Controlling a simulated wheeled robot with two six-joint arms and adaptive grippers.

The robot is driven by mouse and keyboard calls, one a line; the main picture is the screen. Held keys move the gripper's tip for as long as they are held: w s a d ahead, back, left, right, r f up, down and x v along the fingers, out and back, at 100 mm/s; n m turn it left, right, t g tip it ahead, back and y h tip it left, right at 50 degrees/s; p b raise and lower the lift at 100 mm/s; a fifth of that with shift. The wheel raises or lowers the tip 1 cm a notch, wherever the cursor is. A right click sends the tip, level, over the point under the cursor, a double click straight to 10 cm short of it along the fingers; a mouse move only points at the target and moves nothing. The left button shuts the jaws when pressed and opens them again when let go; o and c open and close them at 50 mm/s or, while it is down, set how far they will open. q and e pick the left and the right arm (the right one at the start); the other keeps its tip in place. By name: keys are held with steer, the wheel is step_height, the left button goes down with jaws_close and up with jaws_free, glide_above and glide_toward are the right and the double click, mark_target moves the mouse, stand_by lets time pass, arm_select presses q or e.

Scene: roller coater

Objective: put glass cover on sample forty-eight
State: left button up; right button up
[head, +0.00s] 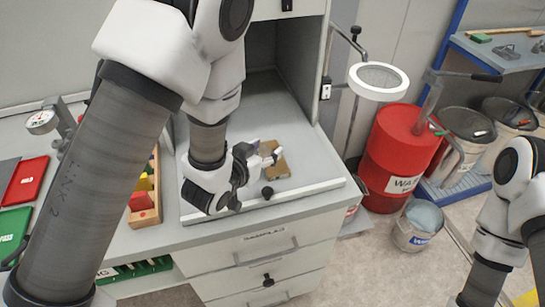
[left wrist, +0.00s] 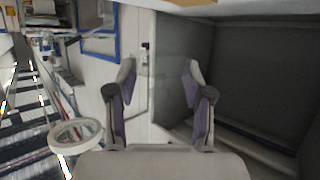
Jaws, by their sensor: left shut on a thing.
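My left gripper (head: 262,158) is over the bench bay, beside and partly in front of a small brown piece (head: 281,170); any number on it cannot be read. In the left wrist view the fingers of my left gripper (left wrist: 160,88) stand apart, with a faint, pale, see-through patch between them. This fits the clear glass cover (left wrist: 161,84), held between the fingers, but its edges are hard to make out. My right arm shows at the right edge of the head view, with its gripper out of frame.
A wooden tray (head: 148,216) with coloured blocks lies to the left. A ring lamp (head: 378,80) and red waste drum (head: 398,150) stand to the right.

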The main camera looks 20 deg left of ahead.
arm_select(q)
steer(key=w+p, duration=0.2)
steer(key=w, duration=0.4)
steer(key=shift+w, duration=0.1)
steer(key=f, duration=0.1)
steer(key=f+p, duration=0.1)
steer(key=f, duration=0.1)
steer(key=shift+w+f, duration=0.25)
steer(key=shift+w, duration=0.1)
steer(key=shift+f+b, duration=0.45)
steer(key=shift+f, duration=0.35)
steer(key=o, duration=1.2)
steer(key=shift+c, duration=0.2)
arm_select(e)
step_height(320, 180, up, 3)
steer(key=shift+r, duration=0.2)
